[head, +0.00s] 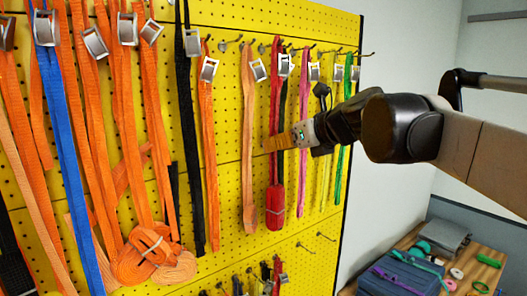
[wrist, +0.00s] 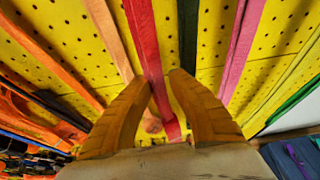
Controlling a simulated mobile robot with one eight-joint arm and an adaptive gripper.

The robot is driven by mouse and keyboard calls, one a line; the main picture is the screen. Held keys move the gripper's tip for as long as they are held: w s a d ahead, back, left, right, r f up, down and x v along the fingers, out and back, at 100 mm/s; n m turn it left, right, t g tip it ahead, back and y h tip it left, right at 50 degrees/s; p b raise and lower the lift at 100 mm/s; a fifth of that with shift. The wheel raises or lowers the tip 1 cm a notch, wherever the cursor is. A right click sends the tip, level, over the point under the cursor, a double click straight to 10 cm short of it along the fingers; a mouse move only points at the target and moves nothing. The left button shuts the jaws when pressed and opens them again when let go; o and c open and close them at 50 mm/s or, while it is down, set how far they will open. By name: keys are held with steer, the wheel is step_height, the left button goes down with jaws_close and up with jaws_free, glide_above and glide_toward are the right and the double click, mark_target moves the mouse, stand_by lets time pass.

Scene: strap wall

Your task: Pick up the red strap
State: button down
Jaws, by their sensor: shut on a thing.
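The red strap (head: 276,196) hangs from a hook on the yellow pegboard, with a thicker bundle at its lower end. In the wrist view the red strap (wrist: 143,36) runs down between my two orange fingers. My gripper (head: 268,144) reaches in from the right at about the strap's mid-height. In the wrist view the fingertips of my gripper (wrist: 163,82) are close on both sides of the red strap, shut on it. The strap still hangs against the board; its exact contact with the fingers is partly hidden.
A peach strap (head: 248,140) hangs just left, and a dark strap (wrist: 188,35) and a pink strap (head: 304,130) hang close to the right. Hooks stick out along the pegboard (head: 225,120). A wooden table (head: 400,243) with folded items stands at lower right.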

steer(key=s+d+b, duration=0.2)
steer(key=s+d, duration=0.7)
steer(key=s, duration=0.5)
steer(key=shift+d+b, duration=0.2)
steer(key=shift+b, duration=0.1)
steer(key=shift+s+r, duration=0.1)
steer(key=shift+d, duration=0.1)
